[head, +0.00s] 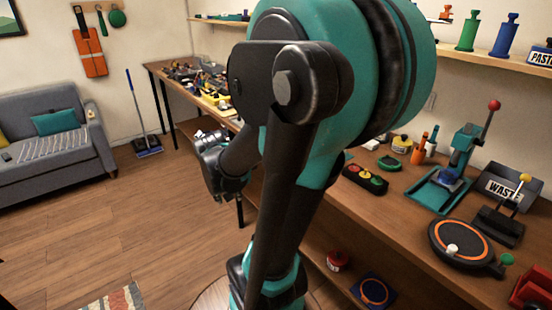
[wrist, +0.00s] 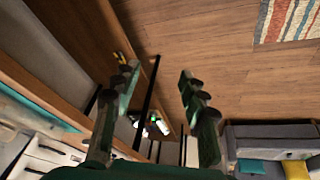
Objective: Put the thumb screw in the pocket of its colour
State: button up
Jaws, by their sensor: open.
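My gripper (wrist: 158,78) is open in the wrist view, its two green fingers spread with nothing between them. It hangs over open floor, away from the bench top. In the head view my arm fills the middle and hides part of the bench. A dark tray (head: 365,179) with round red, orange and green spots lies on the bench right of my arm; I cannot tell whether these are the pockets. I cannot make out a thumb screw in either view.
The wooden bench (head: 385,220) bears a black and orange round plate (head: 464,246), a teal press (head: 450,180) and a waste box (head: 510,188). A cluttered second table (head: 160,68) stands at the back. A grey sofa (head: 50,125) is left. The wooden floor (head: 130,210) is largely clear.

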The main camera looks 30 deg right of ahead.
jog(key=w+d+r+m+g+h, duration=0.25)
jog(key=w+d+r+m, duration=0.4)
jog(key=d, duration=0.35)
jog(key=w+d+r+m+g+h, duration=0.1)
jog(key=w+d+r+m+h, duration=0.4)
jog(key=w+d+r, duration=0.4)
jog(key=shift+m+t+y, duration=0.25)
jog(key=shift+m+y, duration=0.2)
jog(key=shift+m, duration=0.2)
jog(key=x, duration=0.8)
jog(key=s+x, duration=0.1)
jog(key=x, duration=0.3)
jog(key=shift+s+a+f, duration=0.1)
jog(key=shift+s+a, duration=0.05)
jog(key=shift+a+f+x, duration=0.1)
jog(key=shift+x, duration=1.5)
jog(key=shift+a+f+x, duration=0.1)
jog(key=shift+f+x, duration=0.05)
jog(key=shift+x, duration=1.4)
jog(key=shift+c, duration=0.2)
grip_shut()
